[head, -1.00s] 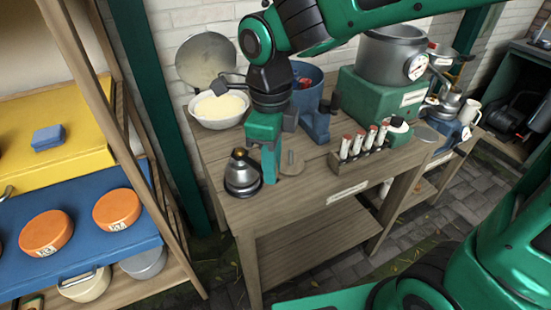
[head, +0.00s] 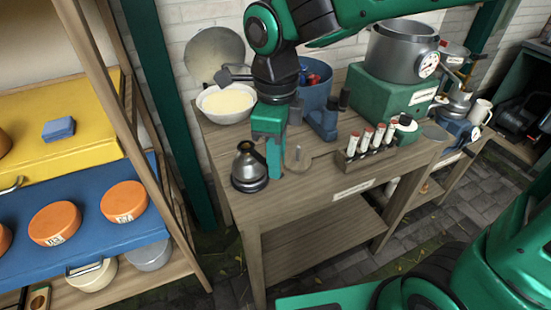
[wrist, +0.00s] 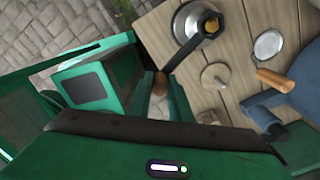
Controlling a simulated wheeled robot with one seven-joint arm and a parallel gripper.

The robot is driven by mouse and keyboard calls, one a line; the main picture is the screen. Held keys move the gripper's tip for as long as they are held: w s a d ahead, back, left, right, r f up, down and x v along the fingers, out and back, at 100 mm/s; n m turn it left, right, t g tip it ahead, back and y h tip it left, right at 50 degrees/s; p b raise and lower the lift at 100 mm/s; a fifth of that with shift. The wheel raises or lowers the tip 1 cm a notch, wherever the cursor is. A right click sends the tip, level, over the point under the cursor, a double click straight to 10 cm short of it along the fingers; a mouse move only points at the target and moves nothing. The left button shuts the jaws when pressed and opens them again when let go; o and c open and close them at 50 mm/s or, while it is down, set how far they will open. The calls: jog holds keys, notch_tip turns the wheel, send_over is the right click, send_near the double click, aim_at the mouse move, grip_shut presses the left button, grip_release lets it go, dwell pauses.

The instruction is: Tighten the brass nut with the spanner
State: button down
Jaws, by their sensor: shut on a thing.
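A silver, squat dome-shaped vessel (head: 249,172) on a dark base stands at the table's front left corner. The brass nut (wrist: 211,25) sits on its top in the wrist view. My gripper (wrist: 160,85) is shut on the spanner (wrist: 186,52), a dark bar with a brown, wood-like handle end showing between the fingers. The spanner's far end reaches the nut; whether its jaw is fully seated around it I cannot tell. In the head view my gripper (head: 272,172) hangs just right of the vessel, and the spanner is hard to make out.
Right of my gripper are a wooden disc with a peg (wrist: 216,77) and a blue machine (head: 323,122). A rack of red-capped tubes (head: 372,146) stands further right. A bowl (head: 227,103) is behind. A shelf with orange tubs (head: 124,202) stands left.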

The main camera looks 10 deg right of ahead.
jog(key=shift+r, duration=2.55)
jog(key=shift+s, duration=0.1)
